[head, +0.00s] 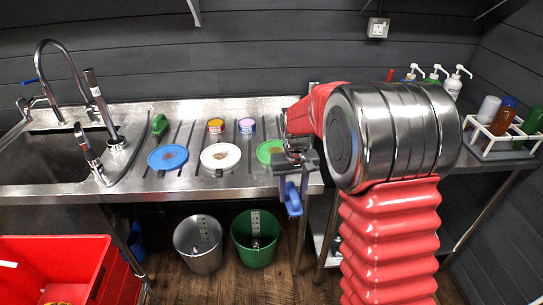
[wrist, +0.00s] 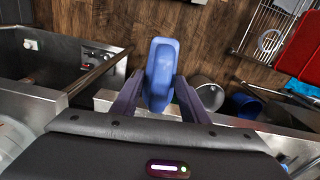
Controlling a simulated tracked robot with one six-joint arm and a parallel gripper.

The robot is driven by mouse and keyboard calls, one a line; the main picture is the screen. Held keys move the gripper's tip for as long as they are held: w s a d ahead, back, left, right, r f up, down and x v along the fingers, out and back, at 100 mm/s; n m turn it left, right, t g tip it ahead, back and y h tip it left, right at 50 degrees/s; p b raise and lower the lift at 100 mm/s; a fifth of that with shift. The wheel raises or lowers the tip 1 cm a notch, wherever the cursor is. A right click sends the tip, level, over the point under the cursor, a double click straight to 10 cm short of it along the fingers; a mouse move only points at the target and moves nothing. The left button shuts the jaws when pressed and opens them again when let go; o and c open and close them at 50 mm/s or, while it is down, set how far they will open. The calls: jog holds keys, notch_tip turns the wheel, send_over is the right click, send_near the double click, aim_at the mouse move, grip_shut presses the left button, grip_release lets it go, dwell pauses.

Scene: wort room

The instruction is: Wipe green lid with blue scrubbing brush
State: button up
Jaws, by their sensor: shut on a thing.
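My gripper (head: 291,178) is shut on the blue scrubbing brush (head: 292,198), held at the front edge of the steel counter. In the wrist view the brush (wrist: 159,75) sits between the two dark fingers of my gripper (wrist: 155,100), with wooden floor beyond it. The green lid (head: 268,150) lies on the counter just behind and left of my gripper, partly hidden by it. A brownish mark shows on the lid. My gripper and the brush are apart from the lid's visible part.
A white lid (head: 221,157) and a blue lid (head: 168,157) lie left of the green one, each with a brownish mark. A green brush (head: 159,125) and two small tubs (head: 216,126) stand behind. A sink (head: 55,155) is at left; buckets (head: 255,238) stand below.

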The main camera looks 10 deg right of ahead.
jog(key=shift+a, duration=0.1)
jog(key=shift+a, duration=0.8)
jog(key=shift+s, duration=0.1)
